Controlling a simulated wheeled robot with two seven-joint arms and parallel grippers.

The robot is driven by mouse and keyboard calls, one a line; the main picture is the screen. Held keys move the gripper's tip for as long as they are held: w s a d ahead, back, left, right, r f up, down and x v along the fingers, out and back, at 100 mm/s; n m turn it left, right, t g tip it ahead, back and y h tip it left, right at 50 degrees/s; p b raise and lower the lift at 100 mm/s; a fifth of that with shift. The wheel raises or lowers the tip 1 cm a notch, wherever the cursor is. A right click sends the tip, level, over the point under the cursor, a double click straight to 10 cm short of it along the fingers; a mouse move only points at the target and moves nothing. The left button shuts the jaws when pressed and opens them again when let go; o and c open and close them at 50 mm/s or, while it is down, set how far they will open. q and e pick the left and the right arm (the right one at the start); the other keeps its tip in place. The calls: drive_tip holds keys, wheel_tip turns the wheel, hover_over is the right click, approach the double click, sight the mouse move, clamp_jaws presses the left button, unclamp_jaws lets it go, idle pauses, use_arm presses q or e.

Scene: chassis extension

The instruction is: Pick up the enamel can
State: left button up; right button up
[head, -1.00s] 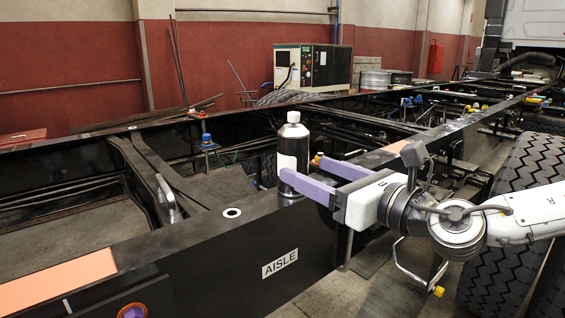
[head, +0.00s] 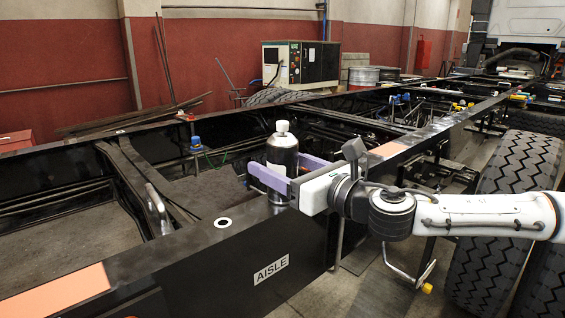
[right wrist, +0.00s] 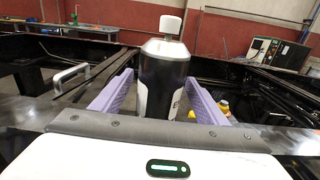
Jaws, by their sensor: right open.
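The enamel can (head: 283,148) is a dark bottle with a pale label, a silver shoulder and a white cap. It stands upright on the black chassis rail (head: 195,242) in the head view. My right gripper (head: 277,162) is open, with its two purple fingers on either side of the can's body. In the right wrist view the can (right wrist: 163,80) stands between the fingers, with a gap visible on the left side. Its lower part is hidden behind the gripper body. My left gripper is not in view.
A round white-ringed hole (head: 223,222) and an orange patch (head: 55,300) lie along the rail top. A metal handle (head: 156,208) stands to the left. Large tyres (head: 510,180) are at the right. A blue-capped fitting (head: 196,142) is on a beam behind.

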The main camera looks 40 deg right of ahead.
sight(269, 160)
drive_tip(key=shift+w+r+p, duration=0.2)
drive_tip(key=shift+w+p, duration=0.45)
drive_tip(key=shift+w, duration=0.5)
drive_tip(key=shift+w+a+f, duration=0.15)
drive_tip(key=shift+w+f, duration=0.05)
drive_tip(key=shift+w, duration=0.25)
drive_tip(key=c, duration=1.4)
